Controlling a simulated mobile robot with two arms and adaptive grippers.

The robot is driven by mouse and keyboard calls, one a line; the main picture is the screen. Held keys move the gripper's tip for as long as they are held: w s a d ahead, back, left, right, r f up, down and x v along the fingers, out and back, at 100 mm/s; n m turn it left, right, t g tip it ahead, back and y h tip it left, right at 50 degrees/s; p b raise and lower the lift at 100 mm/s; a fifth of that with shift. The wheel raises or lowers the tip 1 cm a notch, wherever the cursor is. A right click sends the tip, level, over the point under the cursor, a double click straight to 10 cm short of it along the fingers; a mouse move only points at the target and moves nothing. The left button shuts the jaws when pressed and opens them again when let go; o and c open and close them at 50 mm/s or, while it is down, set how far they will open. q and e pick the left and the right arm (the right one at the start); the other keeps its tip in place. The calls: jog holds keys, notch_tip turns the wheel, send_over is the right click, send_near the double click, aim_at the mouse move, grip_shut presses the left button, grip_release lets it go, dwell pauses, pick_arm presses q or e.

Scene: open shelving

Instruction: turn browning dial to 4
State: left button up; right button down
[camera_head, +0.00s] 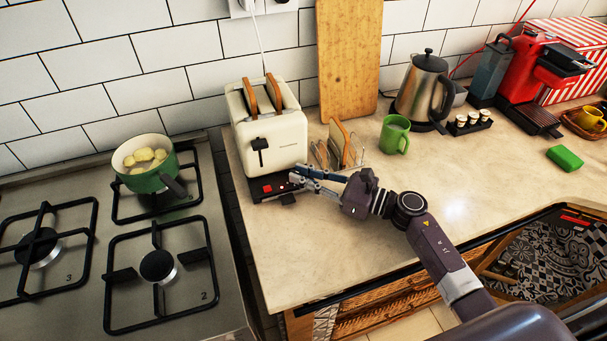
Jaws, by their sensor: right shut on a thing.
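A cream toaster (275,135) stands on the counter beside the stove, with two slices of brown bread (262,94) in its top slots. Its dark lever (260,146) is on the front face. My left gripper is not in view.
A toast rack (340,147) with bread stands just right of the toaster, near my gripper. A green mug (395,134) and a steel kettle (423,90) are farther right. A green pot (145,164) sits on the stove at left. The front counter is clear.

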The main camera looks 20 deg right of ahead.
jog(key=shift+s+a+r+m+t+h+p, duration=0.15)
jog(key=shift+m+t+h+p, duration=0.1)
jog(key=shift+m+t+h, duration=0.2)
jog(key=shift+s+a+f+m+t+h+p, duration=0.1)
jog(key=shift+m+t+h+p, duration=0.15)
jog(key=shift+m+t+h, duration=0.8)
jog(key=shift+h, duration=0.3)
jog(key=c, duration=2.1)
grip_release()
jog(key=shift+s+d, duration=0.1)
jog(key=shift+d, duration=0.05)
jog(key=v, duration=1.1)
jog(key=shift+s+d, duration=0.1)
jog(key=shift+s, duration=0.25)
jog(key=shift+r, duration=0.1)
